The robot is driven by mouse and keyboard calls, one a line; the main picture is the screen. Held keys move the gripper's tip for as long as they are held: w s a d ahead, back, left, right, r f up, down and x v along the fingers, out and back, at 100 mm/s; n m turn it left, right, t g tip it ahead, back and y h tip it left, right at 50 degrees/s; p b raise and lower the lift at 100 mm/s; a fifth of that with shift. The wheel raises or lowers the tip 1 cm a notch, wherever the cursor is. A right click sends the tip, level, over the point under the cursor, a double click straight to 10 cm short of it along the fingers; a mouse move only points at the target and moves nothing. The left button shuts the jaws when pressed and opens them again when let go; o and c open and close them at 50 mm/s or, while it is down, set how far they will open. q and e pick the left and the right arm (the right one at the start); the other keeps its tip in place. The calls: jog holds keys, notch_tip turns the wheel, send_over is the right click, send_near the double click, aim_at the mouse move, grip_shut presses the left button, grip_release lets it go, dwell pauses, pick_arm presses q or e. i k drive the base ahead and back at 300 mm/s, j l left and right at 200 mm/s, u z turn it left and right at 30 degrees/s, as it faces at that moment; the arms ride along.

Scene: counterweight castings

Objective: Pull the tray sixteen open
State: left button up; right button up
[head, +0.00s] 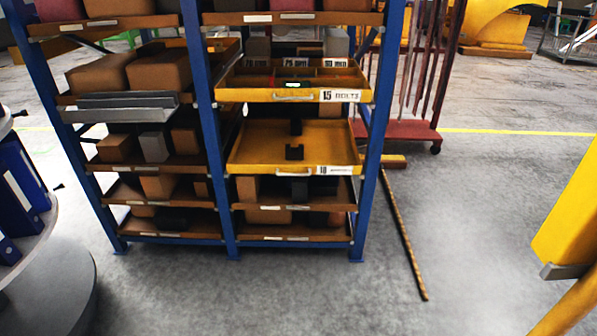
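The lower yellow tray (250,160) is in the right bay of the blue rack. Its front label is small and blurred; it seems to read 16. It sticks out from the rack, with its inside floor in view and small dark blocks (294,152) in it. A pale bar handle (291,173) is on its front. Above it, a yellow tray labelled 15 BOLTS (240,95) also stands out, with dividers and a handle (293,98). Neither of my grippers is in view, and nothing is seen touching either tray handle.
The blue rack (205,120) holds brown and grey boxes on several shelves. A striped bar (404,235) lies on the floor right of it. A round grey table (45,265) with blue binders (22,175) is at left. A yellow body (572,210) is at right. The floor in front is clear.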

aim_at(295, 143)
jog(key=i+u, duration=0.25)
jog(key=i, duration=0.2)
jog(key=i+l+u, duration=0.1)
jog(key=i+u, duration=0.2)
jog(key=i, duration=0.1)
